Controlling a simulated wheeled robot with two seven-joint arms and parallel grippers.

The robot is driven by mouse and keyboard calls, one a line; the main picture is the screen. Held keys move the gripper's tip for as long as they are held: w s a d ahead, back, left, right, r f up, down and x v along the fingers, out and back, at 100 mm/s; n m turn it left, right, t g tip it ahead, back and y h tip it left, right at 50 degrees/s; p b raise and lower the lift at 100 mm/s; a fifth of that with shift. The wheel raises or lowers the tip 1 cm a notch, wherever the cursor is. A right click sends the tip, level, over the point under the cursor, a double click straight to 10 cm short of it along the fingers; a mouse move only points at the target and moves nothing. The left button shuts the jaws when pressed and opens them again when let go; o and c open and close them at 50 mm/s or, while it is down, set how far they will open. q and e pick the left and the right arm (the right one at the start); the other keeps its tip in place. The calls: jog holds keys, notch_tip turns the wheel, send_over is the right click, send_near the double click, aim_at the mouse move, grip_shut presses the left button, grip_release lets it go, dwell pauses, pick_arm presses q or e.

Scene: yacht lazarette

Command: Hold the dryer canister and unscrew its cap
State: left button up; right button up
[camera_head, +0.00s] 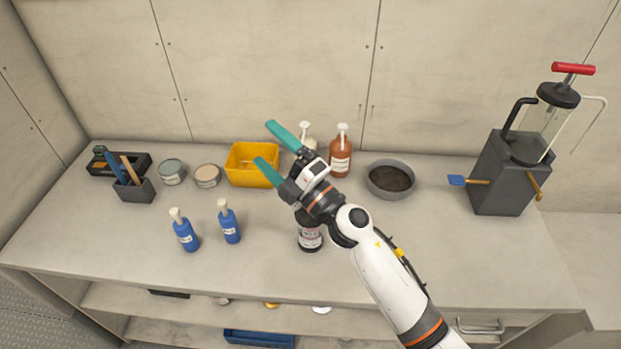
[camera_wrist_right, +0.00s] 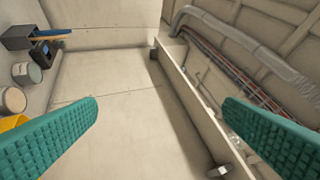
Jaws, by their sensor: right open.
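A dark canister with a pale label (camera_head: 310,237) stands upright on the workbench (camera_head: 390,250); I take it for the dryer canister. Its top is hidden behind my right gripper and wrist, so I cannot see its cap. My right gripper (camera_head: 264,143) is open, with its two teal fingers spread and pointing to the upper left, over the yellow bin. In the right wrist view its fingers (camera_wrist_right: 162,106) are wide apart with nothing between them. My left gripper is in neither view.
Two blue bottles (camera_head: 184,234) stand left of the canister. A yellow bin (camera_head: 240,178), tins (camera_head: 207,177), an amber pump bottle (camera_head: 341,155) and a grey bowl (camera_head: 371,178) line the back. A hand-pump unit (camera_head: 500,175) stands right. The front right bench is clear.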

jog(key=s+a+f+n+g, duration=0.2)
jog(key=s+a+n+g, duration=0.2)
jog(key=a+n+g, duration=0.6)
jog(key=n+g+h, duration=0.3)
jog(key=n+h, duration=0.6)
jog(key=h, duration=0.9)
send_near(311, 228)
jog(key=w, duration=0.1)
jog(key=w+r, duration=0.2)
jog(key=shift+w+a, duration=0.2)
jog(key=shift+w, duration=0.15)
jog(key=shift+f+b, duration=2.05)
jog(key=shift+f, duration=2.2)
